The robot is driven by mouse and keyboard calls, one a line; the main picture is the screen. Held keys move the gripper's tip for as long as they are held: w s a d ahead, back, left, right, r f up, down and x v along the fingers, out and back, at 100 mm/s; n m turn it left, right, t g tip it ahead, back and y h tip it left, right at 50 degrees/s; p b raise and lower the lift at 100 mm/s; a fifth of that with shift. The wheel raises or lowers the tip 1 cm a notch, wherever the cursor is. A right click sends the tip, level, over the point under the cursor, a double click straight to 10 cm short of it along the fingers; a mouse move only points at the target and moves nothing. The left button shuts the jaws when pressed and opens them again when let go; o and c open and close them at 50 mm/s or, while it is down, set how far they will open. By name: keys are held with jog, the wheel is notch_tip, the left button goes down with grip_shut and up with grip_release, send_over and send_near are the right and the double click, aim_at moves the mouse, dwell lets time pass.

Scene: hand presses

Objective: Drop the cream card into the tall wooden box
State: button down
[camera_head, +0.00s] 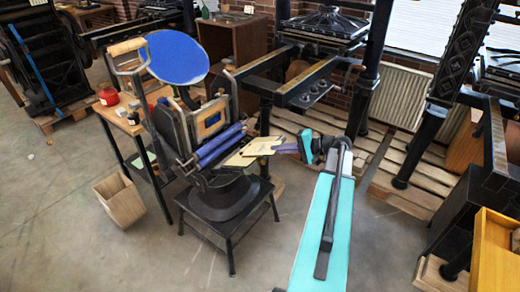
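The cream card (262,146) is a small pale flat piece at the front right of the small hand press with the blue disc. My gripper (284,148) points left, with its fingertips at the card's right edge. The fingers are too small to tell whether they are closed on the card or only beside it. The tall wooden box (121,203) is light wood and open at the top. It stands on the floor at the left, well apart from my gripper.
The small press (205,135), with its blue disc (178,57), stands on a black stool (229,208) between my gripper and the box. A side table (133,120) with a red pot (108,97) is behind the box. The floor in front of the box is clear.

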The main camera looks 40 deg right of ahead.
jog(key=shift+v, duration=1.2)
jog(key=shift+s+d+r+p, duration=0.25)
jog(key=shift+s+r+p, duration=0.15)
jog(key=shift+r, duration=0.3)
jog(key=shift+s+d+r+p, duration=0.2)
jog(key=shift+s+r+p, duration=0.2)
jog(key=shift+r, duration=0.3)
jog(key=shift+s+d+r+p, duration=0.25)
jog(key=shift+s+r+p, duration=0.15)
jog(key=shift+r, duration=0.25)
